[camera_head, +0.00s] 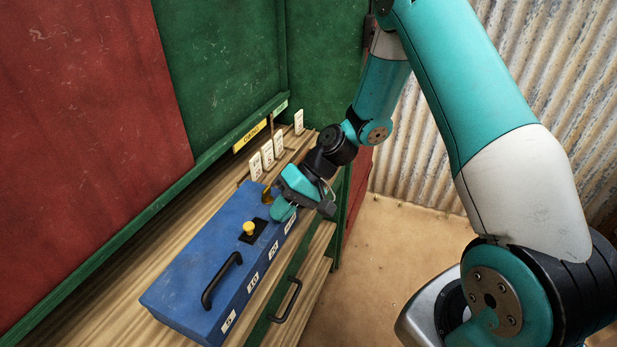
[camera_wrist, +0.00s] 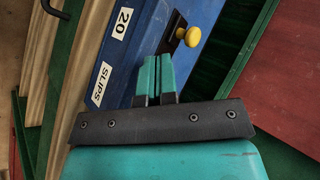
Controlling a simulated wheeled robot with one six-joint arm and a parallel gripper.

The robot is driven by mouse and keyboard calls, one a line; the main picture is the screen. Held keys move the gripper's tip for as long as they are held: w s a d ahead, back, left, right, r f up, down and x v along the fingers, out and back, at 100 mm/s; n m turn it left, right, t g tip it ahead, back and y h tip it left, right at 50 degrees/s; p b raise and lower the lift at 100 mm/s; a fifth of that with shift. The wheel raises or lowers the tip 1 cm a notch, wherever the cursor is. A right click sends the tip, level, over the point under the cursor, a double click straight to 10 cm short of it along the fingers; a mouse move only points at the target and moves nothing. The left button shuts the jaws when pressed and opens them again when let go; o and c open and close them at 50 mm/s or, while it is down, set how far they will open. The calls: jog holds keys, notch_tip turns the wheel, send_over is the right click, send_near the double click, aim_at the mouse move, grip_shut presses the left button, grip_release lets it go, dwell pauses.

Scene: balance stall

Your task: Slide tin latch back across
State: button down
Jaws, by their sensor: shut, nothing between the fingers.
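The blue tin (camera_head: 190,275) lies on the wooden counter with its lid down. Its latch is a yellow knob (camera_head: 249,228) on a black plate (camera_head: 259,224), set in the lid. The knob (camera_wrist: 192,37) and plate (camera_wrist: 172,30) also show in the wrist view, just beyond and to the right of my fingertips. My gripper (camera_head: 280,211) is shut and empty, over the far right end of the tin. In the wrist view its teal fingers (camera_wrist: 155,72) are together, apart from the knob. I cannot tell whether they touch the lid.
A black handle (camera_head: 222,279) stands up from the lid's near part. White number cards (camera_head: 268,154) stand in a row behind the tin. A small brass-coloured piece (camera_head: 267,194) is beside my gripper. A drawer handle (camera_head: 287,300) sticks out at the counter front. Green panels (camera_head: 215,70) rise behind.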

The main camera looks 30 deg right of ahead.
jog(key=b+v, duration=0.2)
jog(key=v, duration=0.8)
jog(key=shift+w+r, duration=0.1)
jog(key=s+a+r+n+g+h, duration=0.1)
jog(key=s+a+r+n+h, duration=0.3)
jog(key=s+a+r, duration=0.55)
jog(key=s+a+r+n+h, duration=0.1)
jog(key=s+a+r+n, duration=0.1)
jog(key=s, duration=0.9)
jog(key=shift+s+a+r+n+t, duration=0.3)
jog(key=shift+a+n, duration=0.1)
jog(key=shift+n, duration=0.3)
